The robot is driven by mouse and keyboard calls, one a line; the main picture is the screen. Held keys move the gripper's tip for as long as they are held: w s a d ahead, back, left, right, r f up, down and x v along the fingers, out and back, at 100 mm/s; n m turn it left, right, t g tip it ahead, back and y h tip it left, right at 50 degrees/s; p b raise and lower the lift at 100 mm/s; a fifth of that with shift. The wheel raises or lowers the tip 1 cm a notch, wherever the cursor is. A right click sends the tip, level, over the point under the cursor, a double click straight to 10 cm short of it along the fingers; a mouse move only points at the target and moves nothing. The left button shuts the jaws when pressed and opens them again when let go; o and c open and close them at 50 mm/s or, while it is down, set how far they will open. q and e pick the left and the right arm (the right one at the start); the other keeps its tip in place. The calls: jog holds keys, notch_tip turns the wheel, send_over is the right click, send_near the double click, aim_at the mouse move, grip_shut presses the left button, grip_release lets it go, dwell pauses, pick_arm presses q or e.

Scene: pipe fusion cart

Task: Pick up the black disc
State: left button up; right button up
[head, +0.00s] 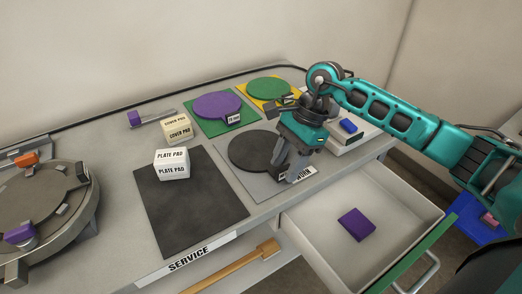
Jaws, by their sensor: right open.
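The black disc (252,150) lies flat on a grey pad (236,178) on the cart top, with a small tab at its right front. My right gripper (289,177) is over the disc's right front edge, pointing down, with its fingers close to the tab. The fingers hide part of the tab and of the label in front. I cannot tell whether they touch the disc. The right gripper is open. My left gripper is not in view.
A purple disc (217,105) and a green disc (268,88) lie behind. The plate pad block (172,165) stands left on a dark mat (195,215). An open drawer (400,212) holding a purple block (355,224) juts out at the right front. A round fixture (45,200) stands far left.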

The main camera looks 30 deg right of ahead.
jog(key=shift+f, duration=0.15)
grip_shut()
dwell(0.4)
